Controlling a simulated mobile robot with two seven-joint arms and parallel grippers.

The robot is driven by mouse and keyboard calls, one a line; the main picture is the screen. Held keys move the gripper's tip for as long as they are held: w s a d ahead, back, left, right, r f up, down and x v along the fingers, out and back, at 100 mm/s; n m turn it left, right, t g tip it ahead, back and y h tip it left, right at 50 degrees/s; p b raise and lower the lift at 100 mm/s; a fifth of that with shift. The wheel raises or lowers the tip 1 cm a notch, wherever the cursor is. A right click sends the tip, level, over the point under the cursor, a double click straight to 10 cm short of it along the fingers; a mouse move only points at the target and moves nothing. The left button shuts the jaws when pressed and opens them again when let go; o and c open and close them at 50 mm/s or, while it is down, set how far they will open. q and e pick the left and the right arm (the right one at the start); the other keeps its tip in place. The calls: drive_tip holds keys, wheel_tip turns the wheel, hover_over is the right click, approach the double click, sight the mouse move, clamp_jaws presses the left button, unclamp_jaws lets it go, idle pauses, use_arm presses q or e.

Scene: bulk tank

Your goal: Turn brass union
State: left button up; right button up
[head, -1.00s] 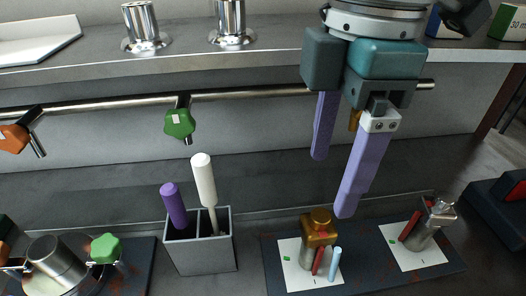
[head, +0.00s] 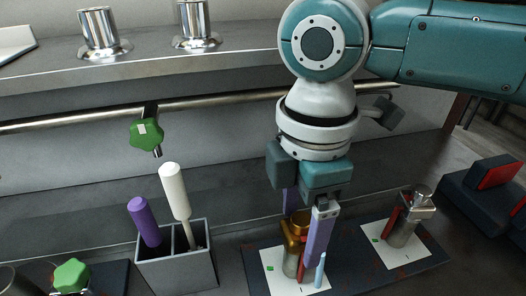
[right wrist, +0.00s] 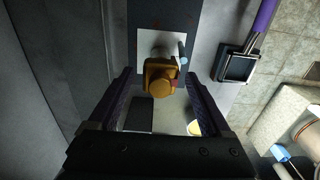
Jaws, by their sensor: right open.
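The brass union (head: 294,226) is a gold-coloured fitting on top of a small upright body, on the left white card (head: 272,272). In the right wrist view the brass union (right wrist: 160,78) shows between my two fingers, with a gap visible on either side. My right gripper (head: 302,240) is open and points down over it, one purple finger in front and one behind. The front finger hides part of the fitting in the head view. Whether a finger touches it I cannot tell. My left gripper is not in view.
A red handle and a pale blue pin (head: 320,270) stand close beside the fitting. A second metal fitting (head: 404,228) stands on the right card. A grey bin (head: 178,268) holds purple and white tools to the left. A rail with a green knob (head: 147,134) runs behind.

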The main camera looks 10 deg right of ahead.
clamp_jaws()
drive_tip(key=shift+r+m+p, duration=0.2)
drive_tip(key=shift+m+p, duration=0.3)
drive_tip(key=shift+p, duration=0.35)
drive_tip(key=m+p, duration=0.2)
drive_tip(key=shift+r+p, duration=0.1)
drive_tip(key=shift+p, duration=0.2)
drive_tip(key=m+p, duration=0.2)
drive_tip(key=m, duration=0.1)
drive_tip(key=shift+p, duration=0.3)
drive_tip(key=shift+f+m+p, duration=0.2)
drive_tip(key=shift+m+p, duration=0.45)
drive_tip(key=shift+m, duration=0.45)
unclamp_jaws()
